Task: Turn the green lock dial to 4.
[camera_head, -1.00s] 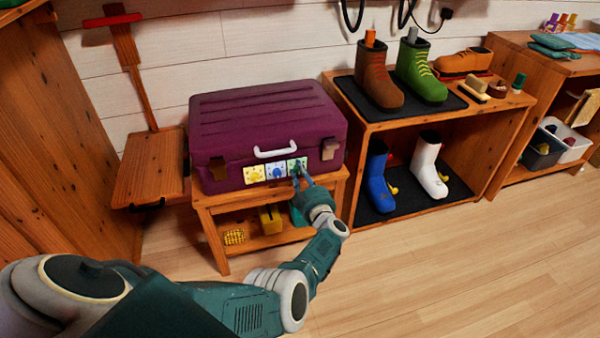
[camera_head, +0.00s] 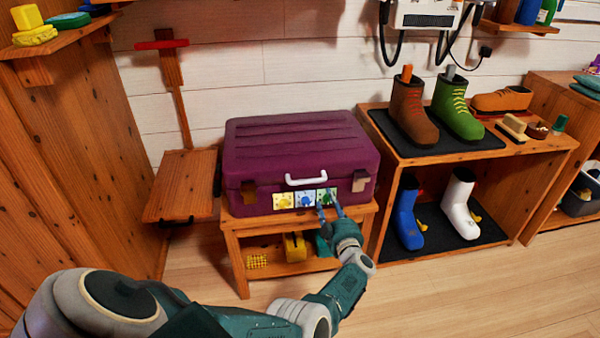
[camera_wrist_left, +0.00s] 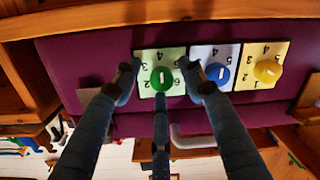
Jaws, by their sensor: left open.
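A purple suitcase (camera_head: 300,150) stands on a low wooden bench, with yellow, blue and green lock dials on its front. The green dial (camera_wrist_left: 162,78) sits on a pale numbered plate in the left wrist view, with a white mark on its knob. I cannot tell for sure which number the mark meets. In the head view its plate (camera_head: 326,194) is rightmost, partly behind my fingers. My left gripper (camera_head: 329,208) is open in front of it. In the left wrist view the fingers (camera_wrist_left: 158,72) stand around the knob without visibly gripping it. My right gripper is out of view.
The blue dial (camera_wrist_left: 217,73) is close beside my finger, and the yellow dial (camera_wrist_left: 267,71) lies beyond it. A white handle (camera_head: 305,181) sits above the dials. A wooden shoe rack (camera_head: 480,160) stands to the right. The floor in front is clear.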

